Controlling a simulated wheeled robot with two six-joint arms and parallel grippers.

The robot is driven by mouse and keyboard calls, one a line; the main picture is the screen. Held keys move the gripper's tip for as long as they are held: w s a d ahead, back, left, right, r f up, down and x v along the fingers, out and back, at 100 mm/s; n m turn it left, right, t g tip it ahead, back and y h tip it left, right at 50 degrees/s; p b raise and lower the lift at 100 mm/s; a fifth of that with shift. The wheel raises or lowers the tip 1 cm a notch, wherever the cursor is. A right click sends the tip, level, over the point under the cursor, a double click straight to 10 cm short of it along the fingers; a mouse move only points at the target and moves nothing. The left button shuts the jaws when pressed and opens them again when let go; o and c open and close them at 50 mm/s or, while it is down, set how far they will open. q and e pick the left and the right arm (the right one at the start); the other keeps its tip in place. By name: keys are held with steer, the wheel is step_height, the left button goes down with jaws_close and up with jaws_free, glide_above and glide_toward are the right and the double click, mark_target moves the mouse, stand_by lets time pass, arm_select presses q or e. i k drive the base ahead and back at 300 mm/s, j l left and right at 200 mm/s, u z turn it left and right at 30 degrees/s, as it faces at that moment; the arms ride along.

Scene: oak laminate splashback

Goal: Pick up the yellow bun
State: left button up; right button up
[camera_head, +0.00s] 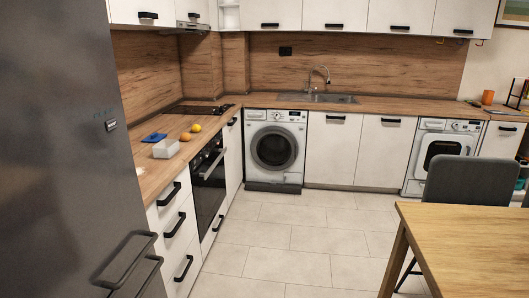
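Two small round things lie on the left wooden counter, near the hob. One is a yellow round thing (196,128), farther back. The other is an orange-brown round thing (185,137), just in front of it. Both are too small here to tell for certain which is the yellow bun. Neither of my grippers is in view.
A white container (166,149) and a blue item (154,137) sit on the same counter (150,178). A dark fridge (60,160) fills the left foreground. A wooden table (480,245) and grey chair (470,183) stand at right. The tiled floor between is clear.

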mark_target(196, 128)
steer(key=i, duration=3.3)
steer(key=i+l+u, duration=0.1)
steer(key=i+u, duration=0.3)
steer(key=i, duration=0.15)
steer(key=i+l+u, duration=0.8)
steer(key=i, duration=0.15)
steer(key=i+j, duration=0.05)
